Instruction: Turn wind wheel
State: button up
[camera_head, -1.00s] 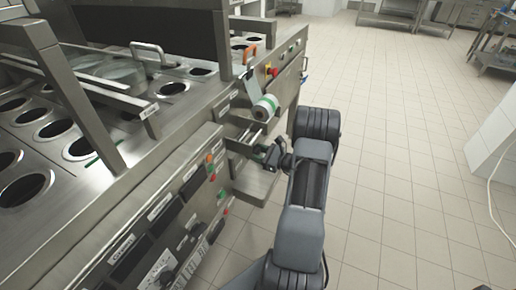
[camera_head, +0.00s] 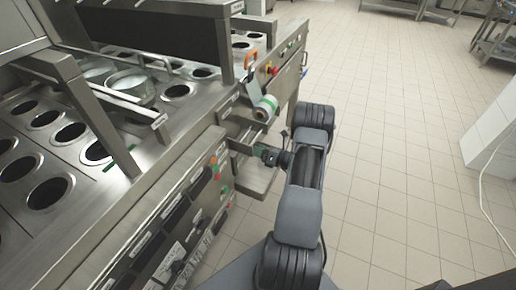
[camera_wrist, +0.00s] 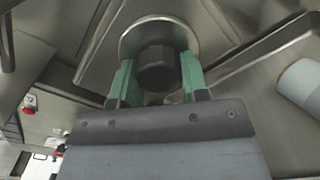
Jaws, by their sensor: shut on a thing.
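The wheel shows in the wrist view as a dark knob (camera_wrist: 156,68) in front of a round metal disc (camera_wrist: 134,40). My gripper (camera_wrist: 156,78) has green fingers, one on each side of the dark knob, and is shut on it. In the head view my gripper (camera_head: 262,151) reaches left to the side of the steel machine, below the label roll (camera_head: 266,108). The knob itself is hidden there.
The steel machine (camera_head: 150,180) with several round cup holes fills the left. A panel with buttons (camera_head: 213,165) is left of my gripper. A metal tray (camera_head: 258,178) is below it. The tiled floor (camera_head: 400,150) to the right is clear.

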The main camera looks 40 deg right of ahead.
jog(key=shift+m+p, duration=0.3)
jog(key=shift+m, duration=0.6)
jog(key=o, duration=0.9)
jog(key=v, duration=1.3)
jog(key=shift+s+d, duration=0.2)
jog(key=shift+s, duration=0.15)
jog(key=shift+f, duration=0.1)
